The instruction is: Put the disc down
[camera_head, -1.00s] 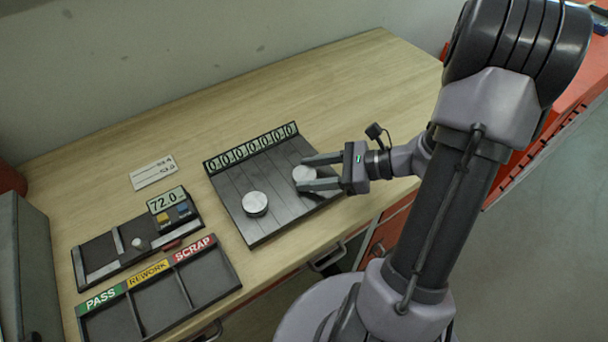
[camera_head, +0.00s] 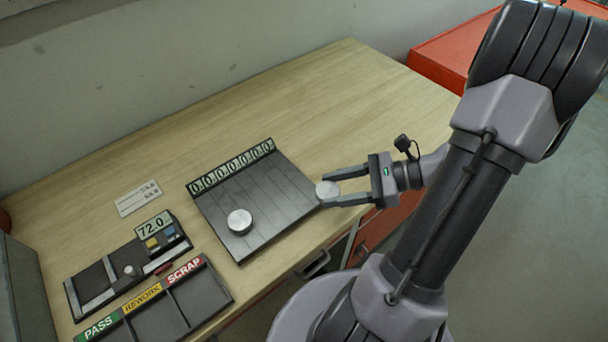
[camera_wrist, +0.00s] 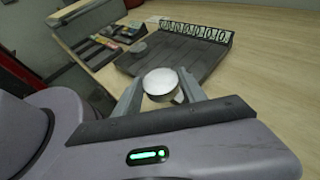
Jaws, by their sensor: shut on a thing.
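My gripper (camera_head: 326,190) is shut on a pale round disc (camera_head: 327,188), held between its two fingertips just off the right edge of the dark grooved board (camera_head: 268,207). In the wrist view the disc (camera_wrist: 160,82) sits between the fingers, with the board (camera_wrist: 180,58) beyond it. I cannot tell how high the disc is above the table. A second, similar disc (camera_head: 239,220) lies on the left part of the board. A row of number displays (camera_head: 231,166) runs along the board's back edge.
Left of the board is a gauge unit (camera_head: 128,266) with a display reading 72.0 (camera_head: 153,224). In front of it stands a tray labelled PASS, REWORK, SCRAP (camera_head: 205,290); its visible bins look empty. A white card (camera_head: 138,198) lies behind. The table's back right is clear.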

